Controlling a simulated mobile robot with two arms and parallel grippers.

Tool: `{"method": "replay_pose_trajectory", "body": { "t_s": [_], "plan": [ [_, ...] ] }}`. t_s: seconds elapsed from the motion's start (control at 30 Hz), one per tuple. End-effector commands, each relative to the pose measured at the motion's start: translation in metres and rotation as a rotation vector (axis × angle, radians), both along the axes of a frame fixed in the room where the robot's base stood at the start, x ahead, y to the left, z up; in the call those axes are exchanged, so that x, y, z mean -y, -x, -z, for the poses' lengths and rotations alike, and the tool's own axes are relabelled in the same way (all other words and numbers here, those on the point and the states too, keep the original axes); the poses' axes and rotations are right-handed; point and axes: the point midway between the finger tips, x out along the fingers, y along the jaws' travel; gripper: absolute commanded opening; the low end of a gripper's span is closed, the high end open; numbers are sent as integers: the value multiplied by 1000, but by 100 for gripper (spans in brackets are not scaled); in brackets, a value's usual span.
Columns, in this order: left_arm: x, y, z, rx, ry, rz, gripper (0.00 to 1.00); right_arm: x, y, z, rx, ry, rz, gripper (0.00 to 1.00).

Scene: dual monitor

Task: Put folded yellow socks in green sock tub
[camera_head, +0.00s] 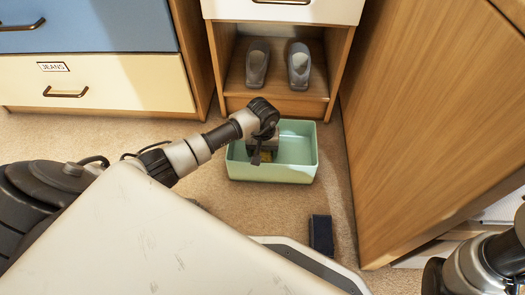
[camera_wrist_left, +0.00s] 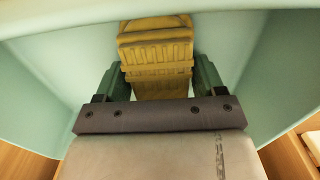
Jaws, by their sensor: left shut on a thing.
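The green sock tub (camera_head: 272,171) stands on the carpet in front of the open shelf. My left gripper (camera_head: 259,156) reaches down inside the left part of the tub. I cannot tell whether the socks touch the tub floor. My right gripper is not in view.
A dark blue folded item (camera_head: 321,235) lies on the carpet in front of the tub. Grey shoes (camera_head: 298,66) stand on the shelf behind. A wooden cabinet side (camera_head: 430,110) rises close on the right. Drawers (camera_head: 100,85) stand at the left. Carpet left of the tub is clear.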

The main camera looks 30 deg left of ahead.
Motion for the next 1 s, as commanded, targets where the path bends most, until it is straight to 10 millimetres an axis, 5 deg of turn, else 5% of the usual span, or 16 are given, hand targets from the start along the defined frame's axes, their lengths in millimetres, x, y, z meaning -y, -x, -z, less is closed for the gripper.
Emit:
{"method": "replay_pose_trajectory", "body": {
  "t_s": [0.13,0.17,0.3,0.67,1.0],
  "plan": [
    [0,0,4,1,0,1,46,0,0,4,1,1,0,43],
    [0,0,3,1,0,1,74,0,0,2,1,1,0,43],
    [0,0,2,1,0,0,95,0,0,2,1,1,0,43],
    [0,0,-4,0,0,0,95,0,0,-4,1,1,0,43],
    [-1,-1,-67,4,-3,1,95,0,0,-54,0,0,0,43]
  ]
}}
